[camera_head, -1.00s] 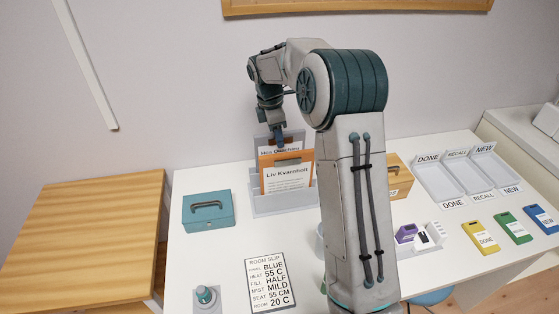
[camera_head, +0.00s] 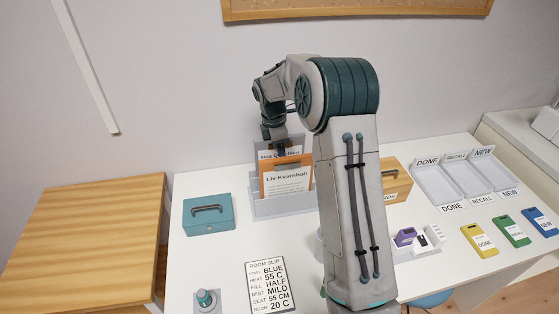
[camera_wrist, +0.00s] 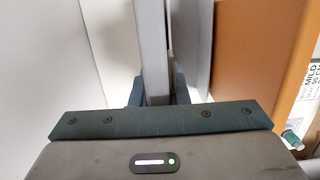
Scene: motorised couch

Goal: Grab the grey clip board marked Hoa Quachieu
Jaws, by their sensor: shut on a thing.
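The grey clipboard (camera_head: 261,144) stands upright in a grey holder (camera_head: 268,207) on the white table. Its white label reads roughly "Hoa Quachieu" and is partly covered by my gripper. An orange clipboard (camera_head: 267,187) marked "Liv Kvarnholt" stands just in front of it. My gripper (camera_head: 281,150) is at the grey clipboard's top edge, pointing down. In the wrist view, my gripper (camera_wrist: 158,95) is shut on the grey clipboard (camera_wrist: 151,45), whose edge runs between the two fingers. The orange clipboard (camera_wrist: 262,45) is close by on the right, apart from the fingers.
A teal cash box (camera_head: 208,214) is left of the holder, with a room slip (camera_head: 271,284) in front. A wooden box (camera_head: 397,182) and labelled trays (camera_head: 440,184) are to the right. The wall is close behind. My arm hides part of the table.

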